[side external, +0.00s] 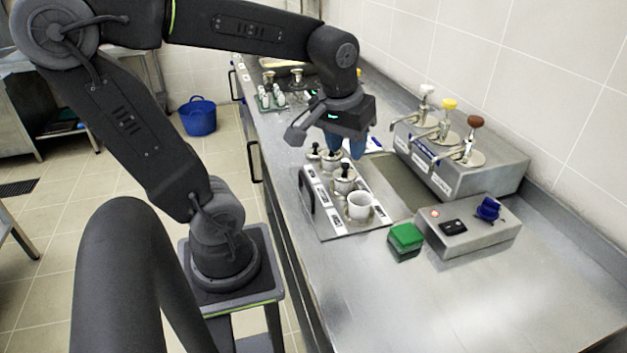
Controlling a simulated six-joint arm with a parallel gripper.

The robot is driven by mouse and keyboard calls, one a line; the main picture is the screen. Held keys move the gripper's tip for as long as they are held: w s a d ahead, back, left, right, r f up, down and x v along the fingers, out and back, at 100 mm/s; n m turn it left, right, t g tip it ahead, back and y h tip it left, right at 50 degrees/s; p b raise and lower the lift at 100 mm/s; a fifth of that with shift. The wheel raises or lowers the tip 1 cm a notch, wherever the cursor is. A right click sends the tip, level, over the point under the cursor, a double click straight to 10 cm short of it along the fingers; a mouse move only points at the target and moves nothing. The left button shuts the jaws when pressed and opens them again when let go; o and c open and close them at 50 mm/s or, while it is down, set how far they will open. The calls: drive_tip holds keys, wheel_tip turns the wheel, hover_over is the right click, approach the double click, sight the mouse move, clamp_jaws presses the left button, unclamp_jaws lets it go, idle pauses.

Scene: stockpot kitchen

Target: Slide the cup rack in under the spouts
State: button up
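The cup rack (338,231) is a flat metal tray with labelled strips and a dark handle (307,194) on its left side. It lies on the counter, left of and apart from the dispenser (478,178). A white cup (360,208) stands at its near end; metal vessels with black knobs (344,181) stand behind it. The dispenser has three pump spouts with white, yellow (449,104) and brown tops. My gripper (346,151) is above the rack's far end, its blue fingertips apart. Whether they touch anything there is hidden.
A green block (405,238) and a grey control box (468,230) with a blue knob stand right of the rack's near end. A holder with small bottles (271,98) is at the back. The near right counter (450,305) is clear. The wall runs behind the dispenser.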

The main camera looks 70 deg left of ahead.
drive_tip(key=w+a+f+n+g, duration=0.1)
drive_tip(key=a+f+n+g, duration=0.15)
drive_tip(key=a+n, duration=0.45)
drive_tip(key=n+g+h, duration=0.1)
drive_tip(key=n+g, duration=0.1)
drive_tip(key=n, duration=0.2)
approach(307, 182)
drive_tip(key=f, duration=0.2)
drive_tip(key=s+f, duration=0.1)
drive_tip(key=f, duration=0.5)
drive_tip(key=shift+s+a+f, duration=0.15)
drive_tip(key=shift+s, duration=0.1)
drive_tip(key=shift+c, duration=0.2)
clamp_jaws()
